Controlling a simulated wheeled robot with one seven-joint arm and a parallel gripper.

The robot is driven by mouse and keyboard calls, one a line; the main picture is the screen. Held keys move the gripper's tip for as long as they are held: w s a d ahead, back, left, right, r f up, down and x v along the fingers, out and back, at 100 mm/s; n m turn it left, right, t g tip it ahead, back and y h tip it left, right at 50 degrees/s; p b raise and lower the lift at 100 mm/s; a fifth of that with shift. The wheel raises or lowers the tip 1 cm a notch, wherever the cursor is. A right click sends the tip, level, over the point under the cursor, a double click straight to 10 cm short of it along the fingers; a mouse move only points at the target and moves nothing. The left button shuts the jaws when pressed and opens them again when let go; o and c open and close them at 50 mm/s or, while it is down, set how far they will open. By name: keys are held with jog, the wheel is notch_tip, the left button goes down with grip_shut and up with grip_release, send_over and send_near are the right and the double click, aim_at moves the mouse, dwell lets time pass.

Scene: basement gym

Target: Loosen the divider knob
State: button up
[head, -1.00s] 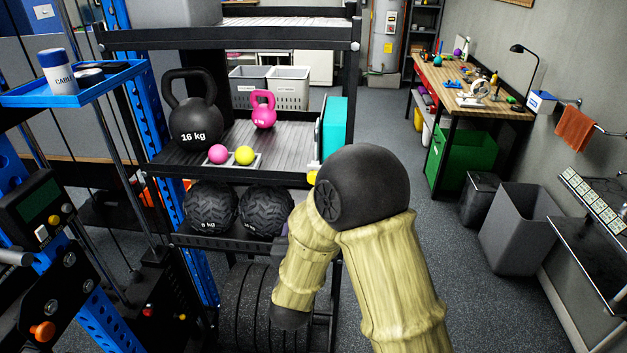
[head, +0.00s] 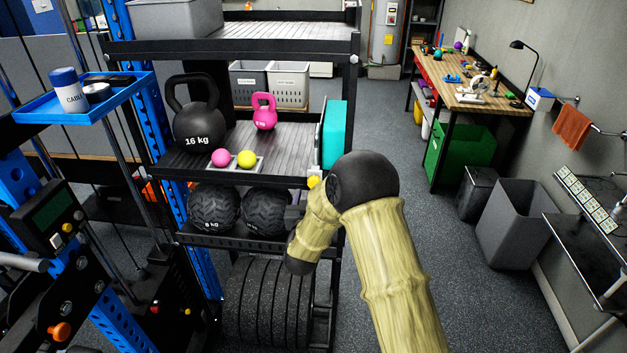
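A small yellow knob (head: 313,182) shows at the right front edge of the middle shelf, just left of my arm's black elbow. I take it to be the divider knob. A thin grey upright plate (head: 318,146), perhaps the divider, stands above it beside a teal block (head: 335,132). My arm's pale segments cover the area below and right of the knob. A small grey part (head: 293,214) shows at the left of my forearm, below the knob, and may belong to my gripper. The fingers are hidden, so I cannot see whether they touch anything.
The shelf (head: 290,148) holds a black 16 kg kettlebell (head: 197,125), a pink kettlebell (head: 264,113) and a tray with pink and yellow balls. Tread-patterned balls (head: 267,211) sit below. A blue rack tray (head: 125,98) stands left.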

aim_at(314, 184)
jog(key=w+p, duration=0.2)
jog(key=w, duration=0.3)
jog(key=shift+s, duration=0.1)
jog(key=shift+d, duration=0.1)
jog(key=c, duration=1)
